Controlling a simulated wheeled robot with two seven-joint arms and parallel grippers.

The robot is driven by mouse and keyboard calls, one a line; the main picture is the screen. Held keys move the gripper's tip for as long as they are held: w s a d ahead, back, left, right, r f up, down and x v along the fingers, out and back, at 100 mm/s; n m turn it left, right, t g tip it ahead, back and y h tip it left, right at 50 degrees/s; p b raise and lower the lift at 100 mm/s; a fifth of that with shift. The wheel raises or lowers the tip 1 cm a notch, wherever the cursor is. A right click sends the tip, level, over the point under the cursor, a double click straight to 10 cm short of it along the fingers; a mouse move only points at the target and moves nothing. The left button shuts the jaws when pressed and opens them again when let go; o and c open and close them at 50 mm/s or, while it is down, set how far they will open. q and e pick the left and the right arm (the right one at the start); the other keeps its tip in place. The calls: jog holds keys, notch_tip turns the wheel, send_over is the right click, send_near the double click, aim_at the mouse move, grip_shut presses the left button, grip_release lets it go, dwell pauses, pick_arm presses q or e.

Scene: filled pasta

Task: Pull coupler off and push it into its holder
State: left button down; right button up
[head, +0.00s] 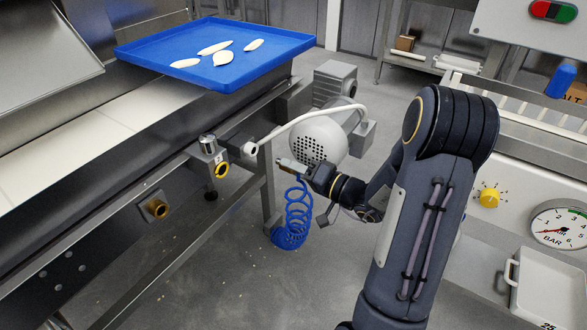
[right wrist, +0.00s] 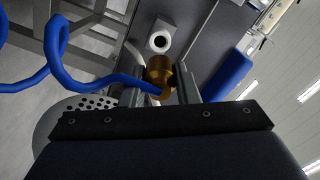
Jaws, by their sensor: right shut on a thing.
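My right gripper (head: 287,164) is shut on the brass coupler (right wrist: 160,72), whose blue coiled hose (head: 292,222) hangs down below it. In the right wrist view the coupler sits between the two fingers of the right gripper (right wrist: 160,86). In the head view the gripper mostly hides it. The gripper is in open air, right of the machine's rail and apart from its fittings. My left gripper is not in view.
A white hose (head: 300,116) runs from a pale fitting (head: 250,148) on the rail past a grey motor (head: 318,138) behind my gripper. A blue tray (head: 150,60) with several pasta pieces stands on the machine. A panel with a pressure gauge (head: 559,227) is at right.

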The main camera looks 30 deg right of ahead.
jog(key=shift+f+b, duration=0.15)
jog(key=shift+b, duration=0.15)
jog(key=shift+w+a, duration=0.1)
jog(key=shift+w, duration=0.1)
jog(key=shift+b+x, duration=1.05)
jog(key=shift+x, duration=1.65)
jog(key=shift+b, duration=0.5)
jog(key=shift+r+x, duration=0.2)
jog(key=shift+x, duration=1.15)
